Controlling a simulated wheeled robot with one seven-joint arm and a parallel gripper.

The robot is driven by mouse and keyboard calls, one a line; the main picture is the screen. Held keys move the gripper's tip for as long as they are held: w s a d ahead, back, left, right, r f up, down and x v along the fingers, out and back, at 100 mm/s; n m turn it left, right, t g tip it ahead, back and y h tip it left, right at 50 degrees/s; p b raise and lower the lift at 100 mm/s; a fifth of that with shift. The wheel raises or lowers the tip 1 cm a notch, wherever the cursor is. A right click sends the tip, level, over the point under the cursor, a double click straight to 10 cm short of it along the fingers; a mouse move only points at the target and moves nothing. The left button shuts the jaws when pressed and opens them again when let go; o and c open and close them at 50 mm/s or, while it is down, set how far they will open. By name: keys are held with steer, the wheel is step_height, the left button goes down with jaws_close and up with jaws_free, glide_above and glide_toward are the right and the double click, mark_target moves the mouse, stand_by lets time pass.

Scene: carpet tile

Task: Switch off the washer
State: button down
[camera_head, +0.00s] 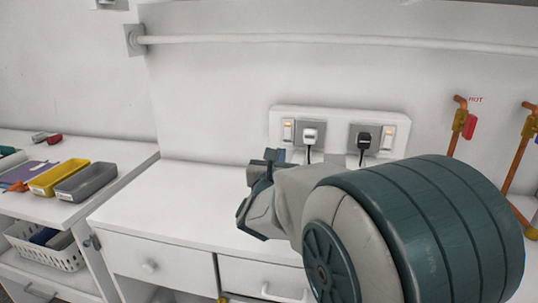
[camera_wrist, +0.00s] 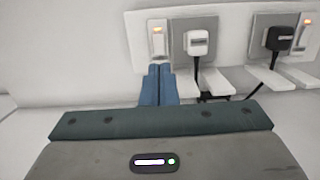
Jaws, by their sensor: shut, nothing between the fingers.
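A white panel on the wall (camera_head: 340,113) carries two sockets. The left switch (camera_head: 288,130) has an orange lit top and is beside the white plug (camera_head: 309,136). The right switch (camera_head: 389,136) also glows orange, beside the black plug (camera_head: 364,141). In the wrist view the left switch (camera_wrist: 157,38), white plug (camera_wrist: 198,42), black plug (camera_wrist: 276,38) and right switch (camera_wrist: 301,36) show again. My gripper (camera_wrist: 161,68) is shut and empty, its blue fingertips just below the left switch in the picture; contact cannot be told. No readable label shows which plug is the washer's.
Pale flat pieces (camera_wrist: 216,82) lie below the sockets near the dark cords. A white counter (camera_head: 190,190) with drawers is below. Yellow (camera_head: 58,177) and grey trays (camera_head: 86,182) stand on the left counter. Copper pipes with valves (camera_head: 459,122) are at right, one marked HOT.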

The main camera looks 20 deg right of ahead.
mark_target(288, 130)
steer(key=p+x, duration=0.2)
steer(key=x, duration=0.9)
steer(key=shift+p, duration=0.35)
steer(key=shift+a, duration=0.1)
